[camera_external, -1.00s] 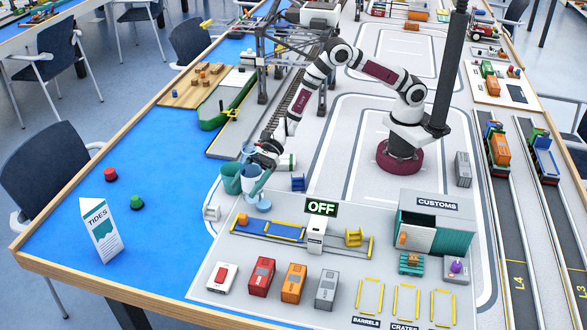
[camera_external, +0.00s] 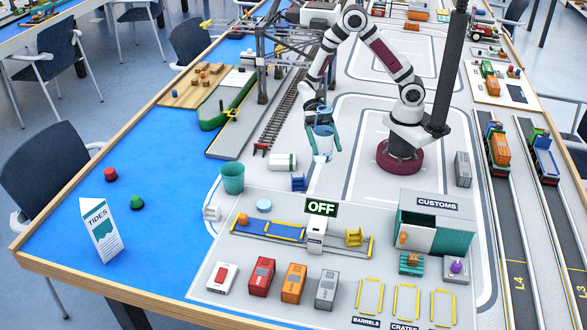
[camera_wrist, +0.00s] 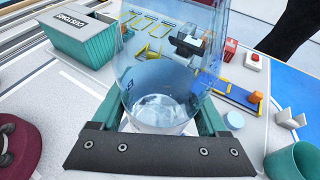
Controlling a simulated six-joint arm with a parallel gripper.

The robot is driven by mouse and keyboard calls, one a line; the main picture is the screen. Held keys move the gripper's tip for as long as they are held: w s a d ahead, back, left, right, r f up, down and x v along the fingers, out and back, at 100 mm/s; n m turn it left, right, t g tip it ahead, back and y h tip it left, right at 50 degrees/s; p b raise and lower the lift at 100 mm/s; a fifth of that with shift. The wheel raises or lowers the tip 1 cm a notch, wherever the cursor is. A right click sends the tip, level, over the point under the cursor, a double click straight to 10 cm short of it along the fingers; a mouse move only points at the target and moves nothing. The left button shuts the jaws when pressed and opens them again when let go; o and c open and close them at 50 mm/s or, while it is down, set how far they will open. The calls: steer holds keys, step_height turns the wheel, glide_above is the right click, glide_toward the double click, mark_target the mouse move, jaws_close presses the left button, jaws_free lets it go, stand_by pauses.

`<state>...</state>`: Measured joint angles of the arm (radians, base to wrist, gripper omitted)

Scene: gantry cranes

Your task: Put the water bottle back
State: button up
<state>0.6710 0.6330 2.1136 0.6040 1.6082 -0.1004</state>
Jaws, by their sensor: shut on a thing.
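The water bottle is clear with a bluish tint; in the wrist view it (camera_wrist: 160,95) stands between my fingers, its base visible and its upper part cut off by the frame. In the outside view my gripper (camera_external: 321,128) is shut on the bottle (camera_external: 323,148) and holds it above the grey floor, left of my base. A round light-blue disc (camera_external: 264,205) lies bare on the grey board; it also shows in the wrist view (camera_wrist: 234,120).
A teal bin (camera_external: 233,178) stands left of the disc. The customs shed (camera_external: 436,225) stands front right. The gantry crane and rails (camera_external: 283,113) are behind left.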

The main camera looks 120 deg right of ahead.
steer(key=shift+s+r, duration=0.1)
steer(key=shift+s, duration=0.45)
steer(key=shift+s+a, duration=0.1)
steer(key=shift+a, duration=0.2)
steer(key=shift+w+a+f, duration=0.45)
steer(key=shift+a+f, duration=1.35)
steer(key=shift+f, duration=0.05)
steer(key=shift+w+a+f, duration=0.45)
steer(key=shift+a+f, duration=1.35)
steer(key=shift+a, duration=0.05)
steer(key=shift+w+a+f, duration=0.45)
steer(key=shift+a+f, duration=1.35)
steer(key=shift+f, duration=0.05)
steer(key=shift+f, duration=0.1)
steer(key=o, duration=1.5)
